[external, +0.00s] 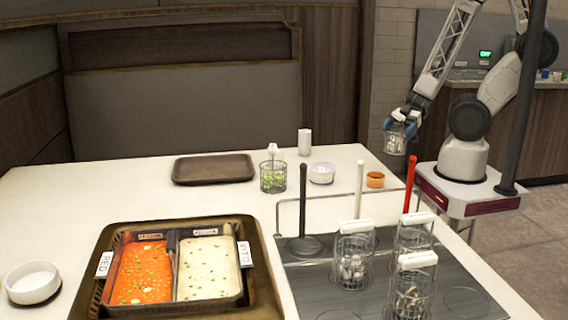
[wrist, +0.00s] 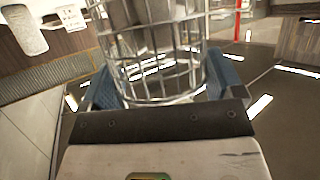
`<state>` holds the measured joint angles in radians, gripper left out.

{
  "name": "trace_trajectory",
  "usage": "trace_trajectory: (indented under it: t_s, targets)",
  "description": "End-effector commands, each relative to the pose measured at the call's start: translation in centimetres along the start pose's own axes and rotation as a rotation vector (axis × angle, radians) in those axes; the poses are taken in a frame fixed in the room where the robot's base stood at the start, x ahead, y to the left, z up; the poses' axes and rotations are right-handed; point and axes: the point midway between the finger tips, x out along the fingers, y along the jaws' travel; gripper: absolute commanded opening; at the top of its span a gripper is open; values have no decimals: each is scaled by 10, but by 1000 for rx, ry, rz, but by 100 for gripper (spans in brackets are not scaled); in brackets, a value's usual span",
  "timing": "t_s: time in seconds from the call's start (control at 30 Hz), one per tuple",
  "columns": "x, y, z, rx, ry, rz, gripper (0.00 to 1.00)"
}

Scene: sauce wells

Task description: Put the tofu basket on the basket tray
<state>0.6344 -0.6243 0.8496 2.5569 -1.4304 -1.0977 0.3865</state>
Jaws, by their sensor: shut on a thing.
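My gripper (external: 402,124) is at the upper right of the external view, raised beyond the table's right end, near my base. Its blue fingers are closed around a wire basket (external: 396,143). In the wrist view the basket (wrist: 150,72) fills the space between the fingers of my gripper (wrist: 163,84). Pale grey pieces show inside it, but I cannot tell for sure that they are tofu. A flat, empty brown tray (external: 214,169) lies at the back of the table, far to the left of my gripper.
A basket of greens (external: 273,178) stands right of the brown tray. Several baskets (external: 354,262) stand on a grey mat (external: 300,270) with upright black, white and red rods. A divided red and white sauce pan (external: 143,275) sits front left. Small bowls (external: 321,173) stand behind the rods.

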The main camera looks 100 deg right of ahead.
Motion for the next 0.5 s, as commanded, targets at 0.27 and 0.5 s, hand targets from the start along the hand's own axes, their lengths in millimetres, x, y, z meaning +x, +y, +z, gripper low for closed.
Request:
trace_trajectory:
  t_s: [0.27, 0.5]
  targets:
    - [10, 15, -13, -14, 1, -31, 54]
    - [33, 40, -37, -35, 1, -86, 54]
